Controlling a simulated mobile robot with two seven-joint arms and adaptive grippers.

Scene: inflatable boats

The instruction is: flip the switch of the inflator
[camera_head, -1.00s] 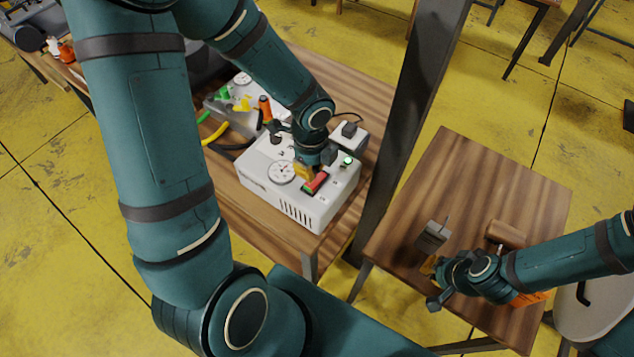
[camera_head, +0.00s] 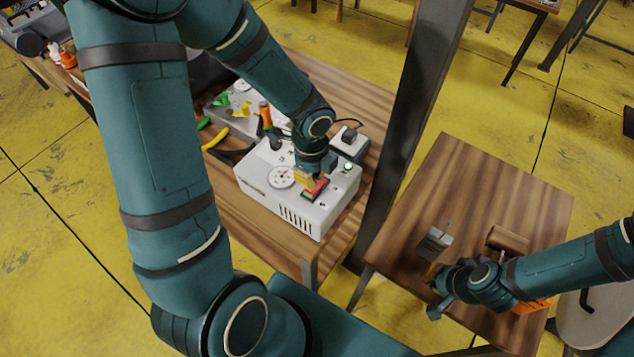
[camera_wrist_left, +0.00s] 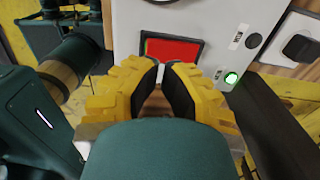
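The inflator (camera_head: 305,205) is a white box on the wooden table, with a dial, a red and green switch (camera_head: 315,189) and a lit green light. In the left wrist view the switch's red face (camera_wrist_left: 174,52) shows just beyond my fingertips, beside the lit green light (camera_wrist_left: 231,78). My left gripper (camera_head: 306,178) points down at the switch; its yellow fingers (camera_wrist_left: 165,80) are a little apart with nothing visible between them. Whether the fingertips touch the switch I cannot tell. My right gripper (camera_head: 434,289) is over the smaller table; its fingers are mostly hidden.
A power socket box (camera_head: 350,143) stands behind the inflator. A second grey box (camera_head: 235,112) with coloured valves and pliers (camera_head: 216,139) lie to its left. A dark post (camera_head: 415,125) rises between the tables. The smaller table (camera_head: 470,185) has bare room at its back.

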